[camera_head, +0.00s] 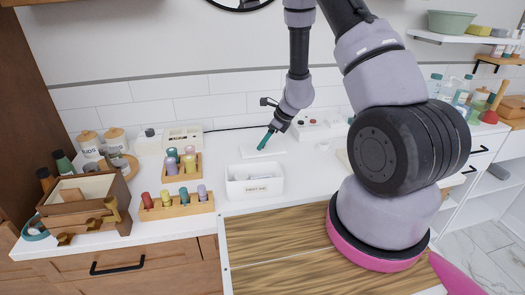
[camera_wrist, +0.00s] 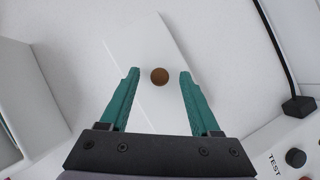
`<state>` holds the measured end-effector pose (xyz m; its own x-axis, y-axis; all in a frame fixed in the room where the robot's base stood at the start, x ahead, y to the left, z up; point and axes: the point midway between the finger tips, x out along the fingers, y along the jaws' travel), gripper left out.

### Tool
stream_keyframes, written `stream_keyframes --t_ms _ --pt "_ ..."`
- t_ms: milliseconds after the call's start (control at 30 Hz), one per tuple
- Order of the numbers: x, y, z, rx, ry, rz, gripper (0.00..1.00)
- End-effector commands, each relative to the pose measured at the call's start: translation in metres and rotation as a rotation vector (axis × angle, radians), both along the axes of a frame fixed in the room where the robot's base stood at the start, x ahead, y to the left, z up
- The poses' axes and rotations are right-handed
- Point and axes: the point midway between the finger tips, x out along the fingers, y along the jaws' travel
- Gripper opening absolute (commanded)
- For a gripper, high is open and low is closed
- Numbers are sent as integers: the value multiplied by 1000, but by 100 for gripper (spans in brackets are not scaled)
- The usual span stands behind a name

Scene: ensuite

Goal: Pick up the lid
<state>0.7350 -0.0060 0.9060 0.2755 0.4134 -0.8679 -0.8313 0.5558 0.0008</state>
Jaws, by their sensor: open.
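The lid (camera_head: 276,151) is a flat white panel lying on the white counter behind the open white box marked FIRST AID (camera_head: 254,188). In the wrist view the lid (camera_wrist: 150,42) is pale against the counter and has a round brown knob (camera_wrist: 159,77). My gripper (camera_head: 264,147) points down over the lid. In the wrist view my gripper (camera_wrist: 158,75) is open, with its green fingers on either side of the knob and clear space between. The knob is hidden in the head view. I cannot tell the exact height of the fingertips above the lid.
Racks of coloured cylinders (camera_head: 178,206) and a wooden box (camera_head: 88,205) stand to the left. A white device marked TEST (camera_wrist: 285,150) with a black cable is close to the gripper's right in the wrist view. Bottles (camera_head: 461,92) stand at the right.

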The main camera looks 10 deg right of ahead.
Motion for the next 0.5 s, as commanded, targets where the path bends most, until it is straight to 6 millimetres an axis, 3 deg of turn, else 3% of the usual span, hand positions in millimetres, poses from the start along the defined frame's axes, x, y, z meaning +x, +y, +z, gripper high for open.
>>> stream_keyframes --t_ms 267,433,500 --pt "1 2 -2 0 -2 0 64" --pt "1 1 -2 0 -2 0 0" --pt "1 1 -2 0 -2 0 0"
